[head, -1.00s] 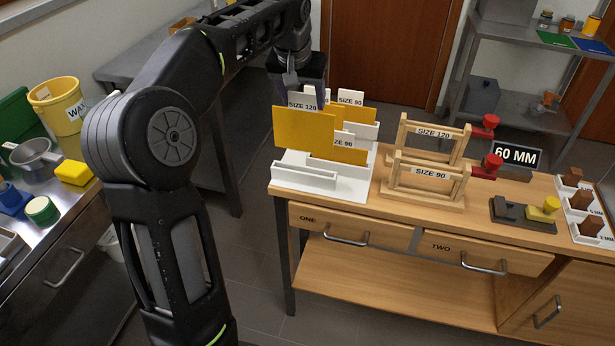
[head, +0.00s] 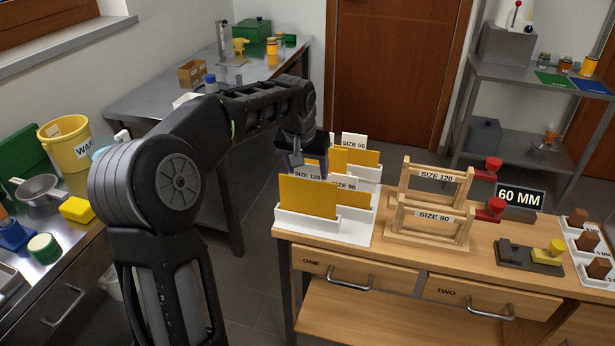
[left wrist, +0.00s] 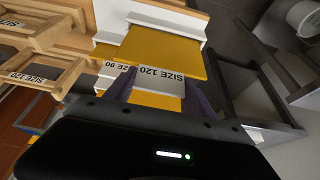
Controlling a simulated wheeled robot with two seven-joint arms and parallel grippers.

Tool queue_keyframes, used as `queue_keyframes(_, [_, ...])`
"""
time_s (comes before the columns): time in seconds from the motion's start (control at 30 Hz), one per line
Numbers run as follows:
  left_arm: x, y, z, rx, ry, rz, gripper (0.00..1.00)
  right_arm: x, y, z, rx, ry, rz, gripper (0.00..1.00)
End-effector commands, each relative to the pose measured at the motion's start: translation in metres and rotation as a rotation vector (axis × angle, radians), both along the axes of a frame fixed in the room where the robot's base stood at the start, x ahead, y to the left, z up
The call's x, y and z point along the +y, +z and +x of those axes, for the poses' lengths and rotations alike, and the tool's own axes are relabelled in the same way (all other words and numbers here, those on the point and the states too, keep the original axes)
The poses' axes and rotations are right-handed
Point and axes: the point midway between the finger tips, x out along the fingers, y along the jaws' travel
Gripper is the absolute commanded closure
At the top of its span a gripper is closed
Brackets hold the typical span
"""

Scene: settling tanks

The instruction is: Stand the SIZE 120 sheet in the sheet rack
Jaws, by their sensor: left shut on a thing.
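The SIZE 120 sheet (head: 307,197) is a flat yellow panel with a white label tab on top. It stands upright at the front slot of the white sheet rack (head: 355,238), its lower edge hidden behind the slot's front wall. I cannot tell whether it rests on the slot bottom. My left gripper (head: 309,172) is shut on the sheet's tab. In the left wrist view the gripper's fingers (left wrist: 158,92) flank the SIZE 120 label, and the yellow sheet (left wrist: 165,52) extends beyond them. My right gripper is not in view.
More yellow sheets (head: 362,158), one labelled SIZE 90, stand in the slots behind. Wooden frames marked SIZE 120 (head: 436,177) and SIZE 90 (head: 432,217) stand right of the rack. A 60 MM sign (head: 519,197) is further right. Drawers (head: 347,281) lie below the tabletop.

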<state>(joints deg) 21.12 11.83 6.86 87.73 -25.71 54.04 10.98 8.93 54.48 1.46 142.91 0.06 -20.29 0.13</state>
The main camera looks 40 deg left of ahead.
Motion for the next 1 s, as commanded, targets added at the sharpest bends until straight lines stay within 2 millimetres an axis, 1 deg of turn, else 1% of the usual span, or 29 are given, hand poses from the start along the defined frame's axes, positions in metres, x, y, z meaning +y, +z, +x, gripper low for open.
queue_keyframes(0.1, [0.000, -0.018, -0.001, 0.005, 0.000, -0.001, 0.97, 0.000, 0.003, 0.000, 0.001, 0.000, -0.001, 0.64])
queue_keyframes(0.2, [0.000, -0.027, 0.000, 0.003, -0.001, 0.000, 0.97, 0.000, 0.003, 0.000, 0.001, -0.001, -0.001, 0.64])
queue_keyframes(0.47, [0.000, -0.028, 0.000, 0.001, -0.001, 0.000, 0.97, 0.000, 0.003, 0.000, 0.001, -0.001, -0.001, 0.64])
queue_keyframes(0.57, [0.000, -0.032, 0.000, 0.001, -0.001, 0.000, 0.97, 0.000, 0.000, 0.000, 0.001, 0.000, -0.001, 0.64])
queue_keyframes(0.6, [0.000, -0.032, 0.000, 0.001, 0.000, 0.000, 0.36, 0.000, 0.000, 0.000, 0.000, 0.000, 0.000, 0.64])
queue_keyframes(0.87, [0.000, -0.031, 0.000, 0.001, 0.000, 0.000, 0.15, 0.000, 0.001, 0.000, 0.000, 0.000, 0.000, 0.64])
queue_keyframes(1.0, [0.000, -0.031, 0.000, 0.001, 0.000, 0.000, 0.15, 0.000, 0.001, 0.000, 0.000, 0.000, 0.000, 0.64])
